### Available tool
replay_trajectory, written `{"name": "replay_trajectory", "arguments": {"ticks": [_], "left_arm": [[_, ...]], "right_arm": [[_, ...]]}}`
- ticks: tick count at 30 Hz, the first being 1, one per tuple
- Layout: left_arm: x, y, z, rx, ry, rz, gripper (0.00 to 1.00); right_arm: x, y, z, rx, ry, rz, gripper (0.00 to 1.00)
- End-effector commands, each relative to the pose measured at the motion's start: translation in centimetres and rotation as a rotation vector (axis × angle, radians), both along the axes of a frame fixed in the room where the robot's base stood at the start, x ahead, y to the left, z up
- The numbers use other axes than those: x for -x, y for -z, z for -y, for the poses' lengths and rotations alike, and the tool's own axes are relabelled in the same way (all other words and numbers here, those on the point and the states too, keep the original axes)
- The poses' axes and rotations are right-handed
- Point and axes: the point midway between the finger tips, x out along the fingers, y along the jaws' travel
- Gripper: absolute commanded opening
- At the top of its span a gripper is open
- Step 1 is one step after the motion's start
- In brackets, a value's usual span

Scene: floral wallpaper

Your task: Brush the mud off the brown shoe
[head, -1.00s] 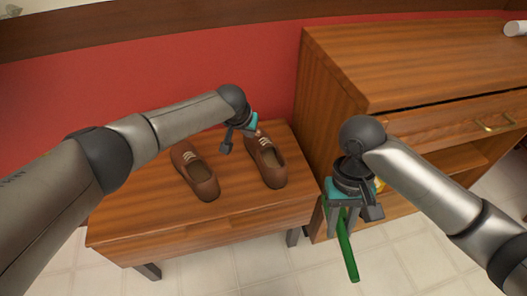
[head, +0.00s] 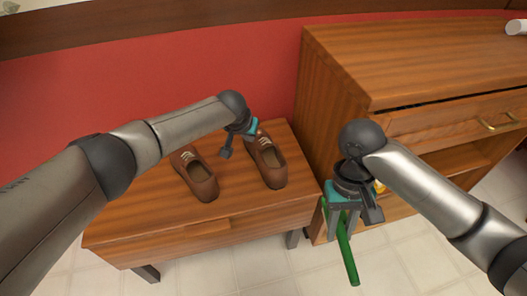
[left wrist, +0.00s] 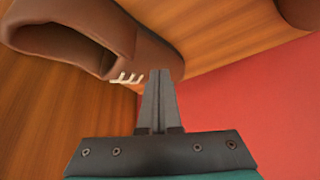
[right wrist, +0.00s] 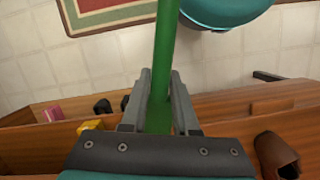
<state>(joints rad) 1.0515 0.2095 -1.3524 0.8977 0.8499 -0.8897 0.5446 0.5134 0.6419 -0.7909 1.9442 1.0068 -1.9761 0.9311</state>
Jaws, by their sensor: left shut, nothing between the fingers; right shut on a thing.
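Two brown lace-up shoes stand side by side on the wooden bench, a left one (head: 200,182) and a right one (head: 272,172). No mud patch can be made out on either. My left gripper (head: 257,137) is shut and empty, at the laced toe end of the right shoe; contact cannot be told. In the left wrist view, its closed fingertips (left wrist: 160,73) overlap that shoe (left wrist: 75,35) beside the pale laces. My right gripper (head: 338,222) is shut on a long green handle (head: 350,262), also in the right wrist view (right wrist: 166,45), held right of the bench; no bristles show.
The bench (head: 130,225) has bare wood in front of the shoes. A wooden cabinet (head: 400,60) with a drawer and open shelf stands to the right. A yellow thing (right wrist: 90,127) and a pink thing (right wrist: 53,114) lie in it. A red wall (head: 150,90) rises behind.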

Motion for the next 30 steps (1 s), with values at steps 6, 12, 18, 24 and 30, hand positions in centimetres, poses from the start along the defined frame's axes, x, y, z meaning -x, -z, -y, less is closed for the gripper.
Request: {"name": "replay_trajectory", "arguments": {"ticks": [6,12,18,24,30], "left_arm": [[0.0,0.5,0.0,0.0,0.0,0.0,0.0],[0.0,0.9,0.0,0.0,0.0,0.0,0.0],[0.0,1.3,0.0,0.0,0.001,0.0,0.0],[0.0,1.4,0.0,0.0,0.001,0.0,0.0],[0.0,0.0,0.0,0.001,0.0,0.0,0.0]], "right_arm": [[0.0,0.4,0.0,0.0,0.0,0.001,0.0],[0.0,0.7,0.0,0.0,0.0,0.001,0.0],[0.0,1.0,0.0,0.0,0.0,0.001,0.0],[0.0,1.0,0.0,0.0,0.0,0.001,0.0],[0.0,-0.6,0.0,0.0,0.0,0.001,0.0]]}}
